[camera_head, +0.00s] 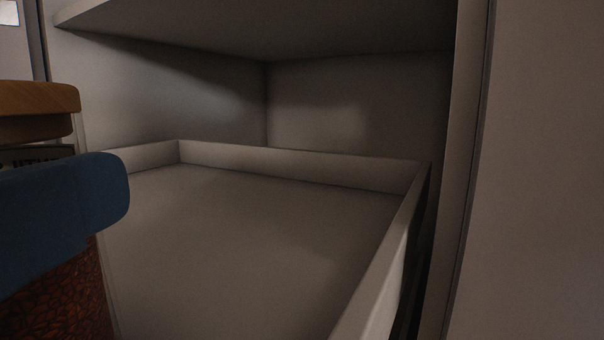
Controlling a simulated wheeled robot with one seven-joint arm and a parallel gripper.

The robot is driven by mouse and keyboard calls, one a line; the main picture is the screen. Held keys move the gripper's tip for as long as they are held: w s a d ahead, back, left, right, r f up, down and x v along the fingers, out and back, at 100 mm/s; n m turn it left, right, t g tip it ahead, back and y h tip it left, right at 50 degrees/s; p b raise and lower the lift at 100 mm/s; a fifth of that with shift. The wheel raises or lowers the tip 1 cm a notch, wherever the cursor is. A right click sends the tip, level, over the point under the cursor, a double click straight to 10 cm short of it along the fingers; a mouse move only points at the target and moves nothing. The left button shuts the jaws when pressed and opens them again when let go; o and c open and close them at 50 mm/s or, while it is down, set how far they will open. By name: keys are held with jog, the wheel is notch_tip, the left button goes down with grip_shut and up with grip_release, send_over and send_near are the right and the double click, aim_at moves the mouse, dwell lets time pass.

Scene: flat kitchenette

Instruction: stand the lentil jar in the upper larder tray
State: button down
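The lentil jar (58,295) is large and close at the left edge, with a round wooden lid (38,98), a strip of dark label with lettering and red-brown lentils below. It looks upright; its left side and base are out of the picture. A blue finger of my gripper (70,212) lies across the front of the jar, just under the label, and looks closed on it; the other finger is hidden. The larder tray (250,235) is pulled out ahead and to the right of the jar. Its visible floor is empty.
The tray has low walls at the back (300,166) and right (385,285). A shelf (270,25) hangs over its rear part. A pale upright panel (545,170) stands close on the right, with a dark gap beside the tray.

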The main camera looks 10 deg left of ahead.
jog(key=shift+f, duration=0.1)
grip_release()
jog(key=s, duration=1.2)
jog(key=shift+w+d, duration=0.1)
jog(key=shift+w, duration=0.05)
